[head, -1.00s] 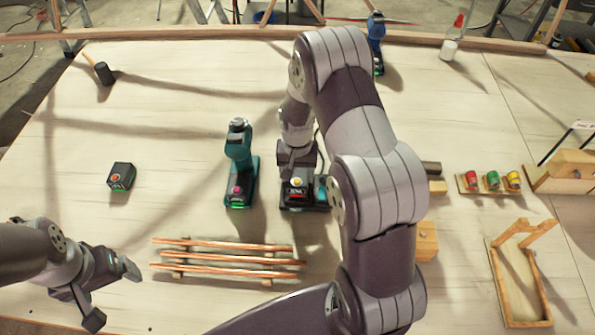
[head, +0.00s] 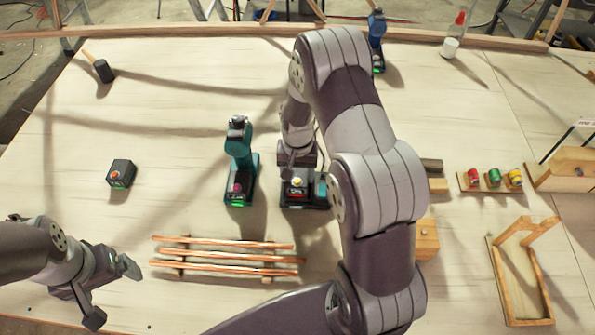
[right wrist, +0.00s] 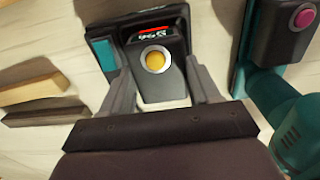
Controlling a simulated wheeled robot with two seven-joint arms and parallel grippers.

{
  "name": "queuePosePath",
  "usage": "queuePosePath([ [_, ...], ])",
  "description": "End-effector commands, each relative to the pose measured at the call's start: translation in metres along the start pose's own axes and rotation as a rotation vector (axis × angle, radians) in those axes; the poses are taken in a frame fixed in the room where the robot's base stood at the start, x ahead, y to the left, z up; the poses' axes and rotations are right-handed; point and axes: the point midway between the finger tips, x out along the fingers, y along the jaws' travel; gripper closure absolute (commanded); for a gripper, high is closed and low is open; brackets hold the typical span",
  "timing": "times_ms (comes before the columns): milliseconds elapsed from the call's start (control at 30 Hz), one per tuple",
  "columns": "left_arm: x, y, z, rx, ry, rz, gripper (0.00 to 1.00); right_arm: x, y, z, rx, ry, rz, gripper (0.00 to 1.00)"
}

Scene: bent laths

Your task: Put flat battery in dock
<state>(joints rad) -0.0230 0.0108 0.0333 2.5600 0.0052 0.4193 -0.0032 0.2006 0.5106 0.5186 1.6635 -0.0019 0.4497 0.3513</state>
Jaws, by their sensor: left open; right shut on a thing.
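A black battery with a yellow button (right wrist: 155,62) and a red light on its front is between the fingers of my right gripper (right wrist: 160,88), which is shut on it. The battery also shows in the head view (head: 297,183). It is at the black and teal dock (head: 321,190), which shows beyond it in the right wrist view (right wrist: 103,52). I cannot tell whether it is fully seated. My right arm hides part of the dock's surroundings. My left gripper (head: 113,292) is open and empty over the table's left front.
A teal drill (head: 239,160) with a pink-buttoned, green-lit battery stands just left of the dock. Another black battery (head: 121,174) with an orange button lies further left. Copper-coloured laths (head: 225,257) lie in front. Wooden blocks (head: 427,238) are at right. The left table area is mostly clear.

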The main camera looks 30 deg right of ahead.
Motion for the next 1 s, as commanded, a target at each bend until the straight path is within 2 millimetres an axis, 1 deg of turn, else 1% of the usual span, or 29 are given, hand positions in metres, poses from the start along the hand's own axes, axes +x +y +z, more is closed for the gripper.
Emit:
queuePosePath([
  [433, 0.0002, 0.0000, 0.0001, 0.000, 0.000, 0.000, 0.08, -0.0001, -0.0001, -0.0004, 0.000, 0.001, 0.000, 0.83],
  [900, 0.0059, 0.0000, 0.0007, 0.000, 0.000, 0.000, 0.08, 0.0089, -0.0001, -0.0004, 0.000, 0.001, 0.000, 0.83],
  [1000, 0.0051, 0.0000, 0.0006, 0.000, 0.000, 0.000, 0.08, 0.0080, -0.0002, -0.0004, 0.000, 0.001, 0.000, 0.83],
])
